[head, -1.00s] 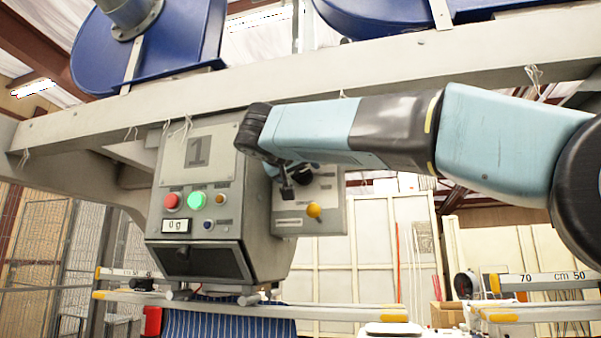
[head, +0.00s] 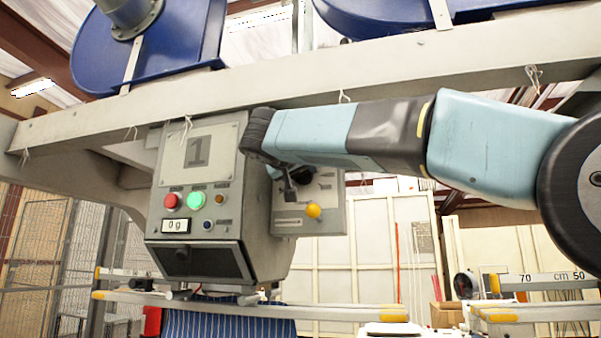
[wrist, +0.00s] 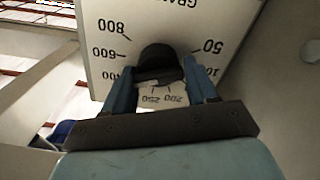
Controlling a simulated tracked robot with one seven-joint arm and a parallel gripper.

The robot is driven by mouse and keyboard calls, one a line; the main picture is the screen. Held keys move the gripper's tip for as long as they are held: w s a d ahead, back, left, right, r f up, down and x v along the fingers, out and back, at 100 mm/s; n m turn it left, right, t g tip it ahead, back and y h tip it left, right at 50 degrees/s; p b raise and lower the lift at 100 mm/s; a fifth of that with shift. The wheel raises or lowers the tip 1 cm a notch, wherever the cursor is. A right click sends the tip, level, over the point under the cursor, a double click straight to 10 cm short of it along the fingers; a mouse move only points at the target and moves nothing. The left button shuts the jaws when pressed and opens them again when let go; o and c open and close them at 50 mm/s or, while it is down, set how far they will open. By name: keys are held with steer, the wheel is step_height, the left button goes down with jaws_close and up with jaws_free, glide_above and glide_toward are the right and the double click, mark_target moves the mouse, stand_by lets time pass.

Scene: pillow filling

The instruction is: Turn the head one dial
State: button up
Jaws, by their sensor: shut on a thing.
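The head one dial (wrist: 160,58) is a black round knob on a white scale plate in the wrist view. The plate has printed weights, with 50 and 100 on one side, 600 and 800 on the other, and 200 and 250 nearest my gripper. My gripper (wrist: 161,82) has one blue finger on each side of the dial and is shut on it. In the head view, the dial (head: 304,174) is partly hidden behind my gripper (head: 289,190) on the grey side panel. I cannot tell which mark the dial points to.
The head one box (head: 195,195) carries a red button (head: 171,201), a green button (head: 196,200) and a display (head: 176,226) reading 0 g. A yellow knob (head: 314,211) sits just below the dial. A grey beam (head: 330,75) runs close above my arm.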

steer(key=shift+c, duration=0.8)
steer(key=shift+d, duration=0.2)
steer(key=shift+a, duration=0.1)
steer(key=shift+n, duration=0.3)
steer(key=shift+n, duration=0.9)
steer(key=shift+a+n, duration=0.2)
steer(key=shift+n, duration=2.3)
